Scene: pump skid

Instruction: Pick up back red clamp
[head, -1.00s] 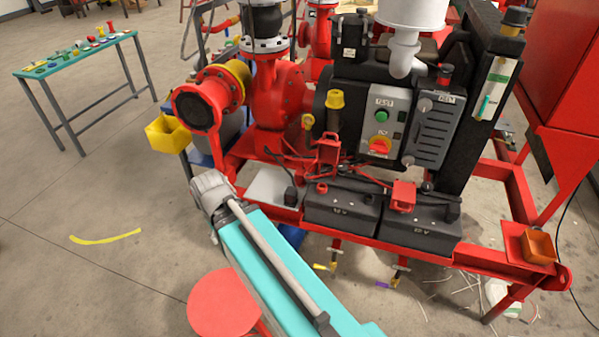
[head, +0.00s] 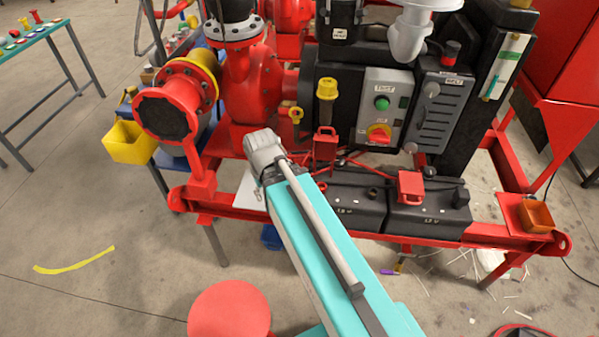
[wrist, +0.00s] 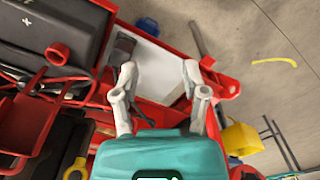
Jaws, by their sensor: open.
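Two red clamps show in the head view. The farther red clamp (head: 325,146) stands behind the left black battery (head: 345,200), close to the pump's control box. The nearer red clamp (head: 411,186) sits on top of the right battery (head: 430,220). In the wrist view, a red clamp (wrist: 20,118) is at the left edge, partly cut off. My gripper (wrist: 160,72) is open and empty above a white tray, with the clamp off to its left. In the head view my arm hides the gripper's fingers.
The white tray (wrist: 155,58) lies inside the red skid frame (head: 480,236). A yellow bin (head: 130,143) hangs at the left and an orange cup (head: 537,215) at the right. A red round stool (head: 229,310) stands in front.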

